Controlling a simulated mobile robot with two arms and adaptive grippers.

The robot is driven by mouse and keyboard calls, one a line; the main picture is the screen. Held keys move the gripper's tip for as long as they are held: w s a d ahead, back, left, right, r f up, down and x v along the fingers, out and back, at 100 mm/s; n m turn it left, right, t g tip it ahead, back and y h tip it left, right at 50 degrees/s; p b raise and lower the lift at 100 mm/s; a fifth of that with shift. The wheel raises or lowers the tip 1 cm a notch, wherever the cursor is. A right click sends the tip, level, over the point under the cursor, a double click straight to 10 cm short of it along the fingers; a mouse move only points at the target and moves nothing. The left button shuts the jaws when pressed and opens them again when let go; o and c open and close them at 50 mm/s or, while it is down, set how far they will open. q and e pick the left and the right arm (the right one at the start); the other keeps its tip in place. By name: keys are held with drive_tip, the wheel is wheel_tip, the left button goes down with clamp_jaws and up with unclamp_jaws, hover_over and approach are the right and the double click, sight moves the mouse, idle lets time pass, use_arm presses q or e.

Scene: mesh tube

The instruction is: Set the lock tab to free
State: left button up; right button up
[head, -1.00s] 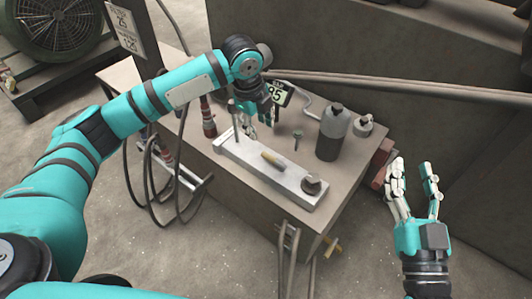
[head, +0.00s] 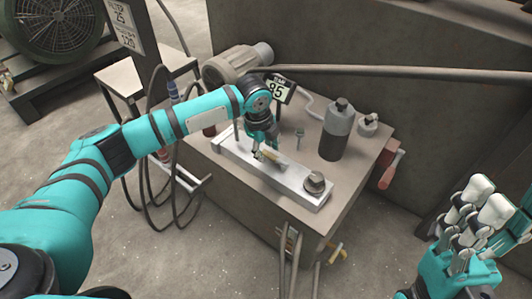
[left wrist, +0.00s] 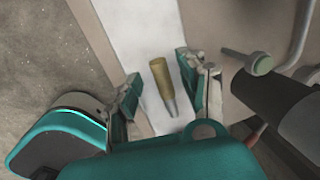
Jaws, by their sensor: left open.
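A brass-coloured tab (head: 272,160), which looks like the lock tab, lies on a long pale metal bar (head: 296,187) on the bench. In the left wrist view the tab (left wrist: 160,78) points slantwise along the bar, with a thinner grey end towards me. My left gripper (head: 264,152) is open just above the bar, at the tab. In the left wrist view its fingers (left wrist: 166,90) stand apart on either side of the tab; I see no contact. It partly hides the tab in the head view. My right gripper (head: 487,197) is off the bench at the right; its opening is unclear.
A round grey knob (head: 314,182) sits at the bar's near right end. A dark bottle (head: 336,132), a small bolt (head: 300,134) and a display reading 85 (head: 279,91) stand behind the bar. A red handle (head: 391,168) juts from the bench's right side.

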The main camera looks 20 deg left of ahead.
use_arm(q)
drive_tip(key=shift+w+f, duration=0.1)
drive_tip(key=shift+f, duration=0.35)
clamp_jaws()
